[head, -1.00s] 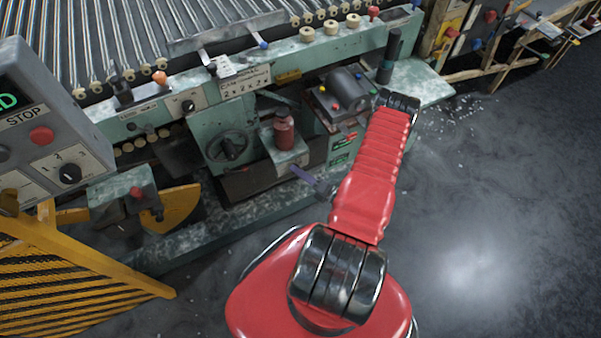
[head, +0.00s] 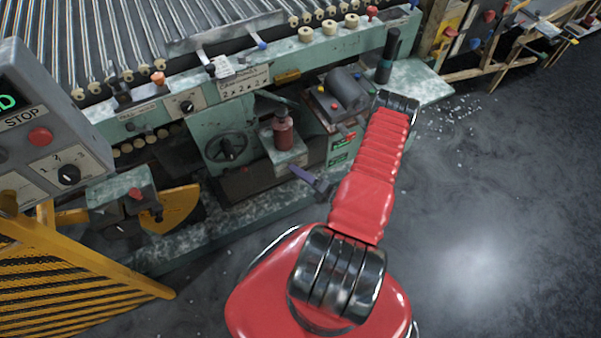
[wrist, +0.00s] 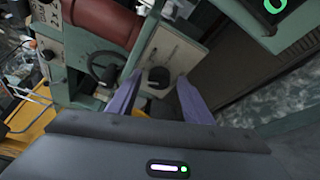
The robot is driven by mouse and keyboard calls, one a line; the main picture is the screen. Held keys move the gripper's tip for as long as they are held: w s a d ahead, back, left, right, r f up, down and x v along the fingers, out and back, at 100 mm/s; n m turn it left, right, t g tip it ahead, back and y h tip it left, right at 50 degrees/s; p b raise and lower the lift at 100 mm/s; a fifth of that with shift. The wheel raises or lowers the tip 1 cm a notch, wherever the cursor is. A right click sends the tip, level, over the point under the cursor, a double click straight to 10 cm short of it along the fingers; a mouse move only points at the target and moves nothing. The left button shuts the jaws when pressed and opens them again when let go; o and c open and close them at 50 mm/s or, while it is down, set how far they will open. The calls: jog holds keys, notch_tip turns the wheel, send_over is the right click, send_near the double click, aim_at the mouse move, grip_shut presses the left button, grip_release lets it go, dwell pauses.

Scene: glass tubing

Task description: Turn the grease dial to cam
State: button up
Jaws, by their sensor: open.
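In the wrist view a black round dial (wrist: 158,77) sits on a pale plate (wrist: 188,52) with small markings I cannot read. I cannot tell which setting it points to. My gripper (wrist: 163,70) is open, with its two purple fingers on either side of the dial in the picture. I cannot tell whether they touch it. In the head view my gripper (head: 309,178) shows as a purple piece in front of the box under a red canister (head: 283,132). The dial's face is not visible there.
A black handwheel (head: 226,147) is left of the canister and also shows in the wrist view (wrist: 104,68). A grey STOP panel (head: 62,155) and yellow grating (head: 70,275) stand at the left.

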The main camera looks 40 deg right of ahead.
jog(key=shift+s, duration=0.1)
jog(key=s+d+r, duration=0.1)
jog(key=s, duration=1.2)
jog(key=shift+s+d+r, duration=0.2)
jog(key=shift+s, duration=0.05)
dwell(0.4)
jog(key=w+a+r+n+g+y, duration=0.3)
jog(key=w+a+r+n+g, duration=0.1)
jog(key=r+n, duration=0.45)
jog(key=w+a+r+n+g+y, duration=0.3)
jog(key=w+a+r+n+g, duration=0.1)
jog(key=r+n, duration=0.5)
jog(key=w+a+r+n+g+y, duration=0.3)
jog(key=a+r+n+g, duration=0.15)
jog(key=r+n, duration=0.4)
jog(key=s+a+r+n+h, duration=0.2)
jog(key=a+r+n+h, duration=0.1)
jog(key=a+r+n, duration=0.2)
jog(key=s+a+r+n+t+h, duration=0.1)
jog(key=a+r+n+h, duration=0.3)
jog(key=r+n, duration=0.6)
jog(key=s+a+r+n+h, duration=0.3)
jog(key=a+r+n, duration=0.4)
jog(key=r, duration=0.4)
jog(key=shift+s+a+r+n, duration=0.2)
jog(key=shift+s+a+n, duration=0.2)
